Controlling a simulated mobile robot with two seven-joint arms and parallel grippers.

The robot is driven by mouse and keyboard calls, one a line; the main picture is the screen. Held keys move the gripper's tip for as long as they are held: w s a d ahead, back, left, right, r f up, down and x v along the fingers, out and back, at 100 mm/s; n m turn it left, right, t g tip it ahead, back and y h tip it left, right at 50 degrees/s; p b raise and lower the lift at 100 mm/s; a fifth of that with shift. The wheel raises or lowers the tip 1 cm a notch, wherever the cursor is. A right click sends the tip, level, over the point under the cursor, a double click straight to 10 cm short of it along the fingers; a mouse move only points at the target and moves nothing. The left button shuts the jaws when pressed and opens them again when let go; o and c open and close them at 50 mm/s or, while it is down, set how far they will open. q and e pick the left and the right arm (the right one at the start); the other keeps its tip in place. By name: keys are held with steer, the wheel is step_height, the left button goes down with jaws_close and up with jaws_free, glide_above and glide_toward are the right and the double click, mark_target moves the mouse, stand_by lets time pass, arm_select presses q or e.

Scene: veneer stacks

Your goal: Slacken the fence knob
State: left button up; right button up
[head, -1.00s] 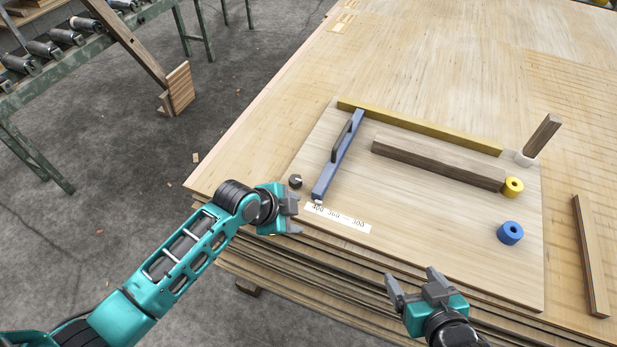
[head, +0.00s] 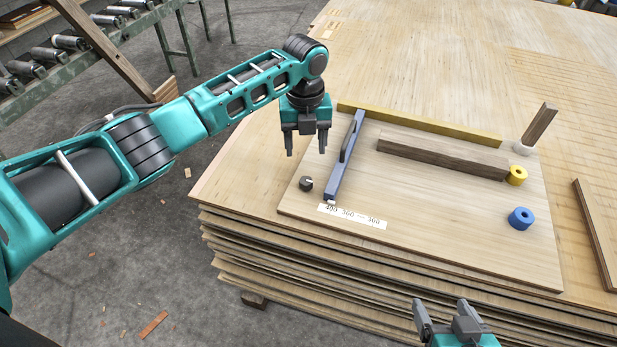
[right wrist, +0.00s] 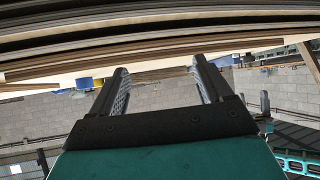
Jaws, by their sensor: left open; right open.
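The fence knob, a small black knob (head: 306,184), sits on the board (head: 450,240) at its left edge, left of the lower end of the blue fence (head: 341,170). A black handle stands on the fence. A white scale strip (head: 352,216) with printed numbers lies below the fence's lower end. My left gripper (head: 306,150) is open and empty, pointing down, and appears above the knob in the picture. My right gripper (head: 450,308) is open and empty at the bottom edge, off the stack's front; its open fingers also show in the right wrist view (right wrist: 163,80).
Another strip (head: 594,232) lies at right. A roller conveyor (head: 90,60) stands at far left.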

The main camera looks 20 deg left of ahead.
mark_target(306, 181)
arm_select(q)
step_height(306, 181, down, 10)
steer(key=shift+r+b, duration=0.1)
steer(key=shift+b, duration=0.9)
steer(key=shift+f, duration=0.5)
arm_select(e)
steer(key=shift+w+a+f, duration=0.35)
steer(key=shift+w+a, duration=0.05)
steer(key=shift+a, duration=0.15)
arm_select(q)
steer(key=shift+c, duration=0.4)
steer(key=c, duration=1)
steer(key=shift+o, duration=0.2)
arm_select(e)
steer(key=shift+s+f, duration=0.1)
steer(key=shift+s, duration=0.1)
